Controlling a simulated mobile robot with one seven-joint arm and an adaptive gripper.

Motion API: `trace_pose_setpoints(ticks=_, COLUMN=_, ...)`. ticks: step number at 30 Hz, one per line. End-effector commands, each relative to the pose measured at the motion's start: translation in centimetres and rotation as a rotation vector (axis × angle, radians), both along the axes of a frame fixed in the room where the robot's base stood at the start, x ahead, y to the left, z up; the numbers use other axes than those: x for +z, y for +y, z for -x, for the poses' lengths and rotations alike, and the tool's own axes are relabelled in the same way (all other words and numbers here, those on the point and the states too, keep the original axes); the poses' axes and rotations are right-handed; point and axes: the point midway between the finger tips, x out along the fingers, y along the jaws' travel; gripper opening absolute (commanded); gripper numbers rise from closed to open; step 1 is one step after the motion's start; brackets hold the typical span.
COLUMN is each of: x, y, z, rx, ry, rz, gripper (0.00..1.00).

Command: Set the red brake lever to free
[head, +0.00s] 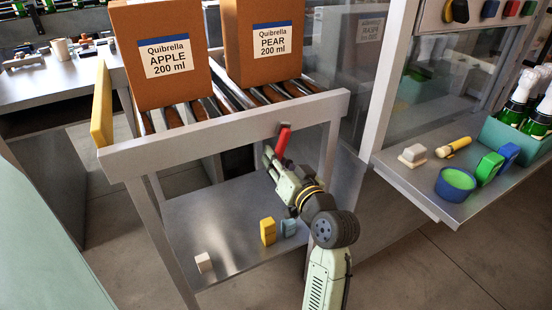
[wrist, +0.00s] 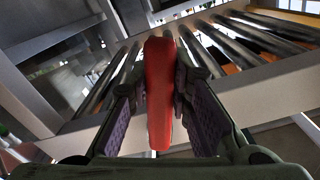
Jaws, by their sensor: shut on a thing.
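The red brake lever (head: 283,141) sits at the front rail of the roller conveyor, near its right end. In the head view it stands close to upright, tilted a little to the right at the top. My gripper (head: 273,160) reaches up to it from below and in front. In the wrist view the red lever (wrist: 159,92) stands between the two fingers of my gripper (wrist: 160,100), which are shut on it. The lever's pivot is mostly hidden, and its markings cannot be read.
The conveyor (head: 190,137) carries an APPLE carton (head: 160,85) and a PEAR carton (head: 265,70). A yellow stop plate (head: 102,103) is at its left end. Below, a metal shelf (head: 225,215) holds small blocks. At right, a counter (head: 415,185) holds a blue bowl (head: 456,184) and bottles.

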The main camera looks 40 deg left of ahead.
Motion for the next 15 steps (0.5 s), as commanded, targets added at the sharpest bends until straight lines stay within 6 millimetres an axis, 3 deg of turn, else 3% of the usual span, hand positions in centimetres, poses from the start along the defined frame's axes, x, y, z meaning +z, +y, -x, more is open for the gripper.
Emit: trace_pose_setpoints(ticks=15, x=1.1, y=0.7, z=1.7, rx=0.0, ry=0.256, rz=-0.107, gripper=0.0)
